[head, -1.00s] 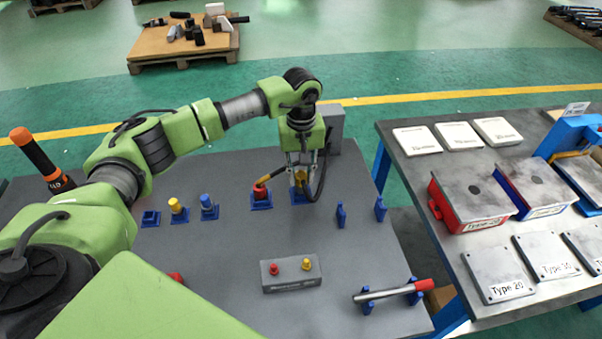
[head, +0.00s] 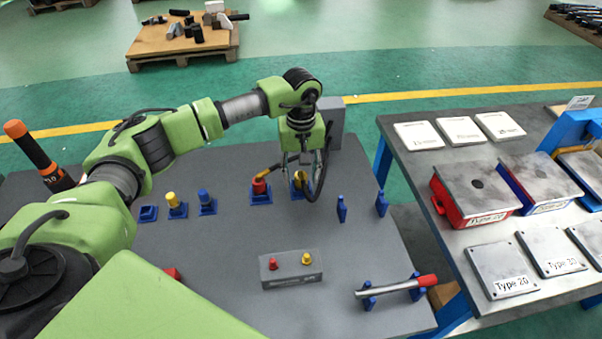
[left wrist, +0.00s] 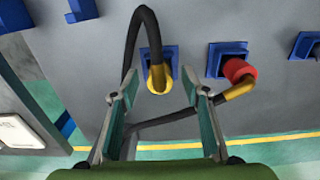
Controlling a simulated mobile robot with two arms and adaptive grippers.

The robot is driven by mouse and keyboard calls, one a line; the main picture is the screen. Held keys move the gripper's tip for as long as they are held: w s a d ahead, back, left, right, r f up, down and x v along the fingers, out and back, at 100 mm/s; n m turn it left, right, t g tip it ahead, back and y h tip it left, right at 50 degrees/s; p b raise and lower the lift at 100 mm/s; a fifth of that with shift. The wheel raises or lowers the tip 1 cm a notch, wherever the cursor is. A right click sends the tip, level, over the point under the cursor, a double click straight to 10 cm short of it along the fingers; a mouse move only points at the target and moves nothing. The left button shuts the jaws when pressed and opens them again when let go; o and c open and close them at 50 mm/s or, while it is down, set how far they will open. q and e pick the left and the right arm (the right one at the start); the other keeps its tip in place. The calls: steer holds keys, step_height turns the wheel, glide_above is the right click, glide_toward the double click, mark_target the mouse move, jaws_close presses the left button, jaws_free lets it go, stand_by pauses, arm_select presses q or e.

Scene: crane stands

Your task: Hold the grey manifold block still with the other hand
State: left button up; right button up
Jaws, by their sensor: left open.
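The grey manifold block (head: 291,270) lies on the dark grey table near the front, with a red fitting (head: 273,264) and a yellow fitting (head: 306,258) on top. No gripper touches it. My left gripper (head: 301,172) is farther back, open over a blue stand (head: 294,198) that holds a yellow hose end (left wrist: 157,78). In the left wrist view my left gripper (left wrist: 158,88) has its fingers apart on either side of the yellow end, with visible gaps. A red hose end (head: 259,186) sits in the stand to the left. My right gripper is not in view.
Blue stands with a yellow part (head: 172,200) and a blue part (head: 206,201) are to the left. A red-handled tool (head: 405,286) rests on blue supports at the front right. A second table (head: 470,262) with boxes and plates stands at the right.

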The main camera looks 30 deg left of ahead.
mark_target(301, 170)
arm_select(q)
steer(key=shift+r+p, duration=1.3)
steer(key=shift+r, duration=1.2)
steer(key=shift+r, duration=0.3)
step_height(301, 170, up, 12)
steer(key=shift+f, duration=0.25)
steer(key=shift+f, duration=0.1)
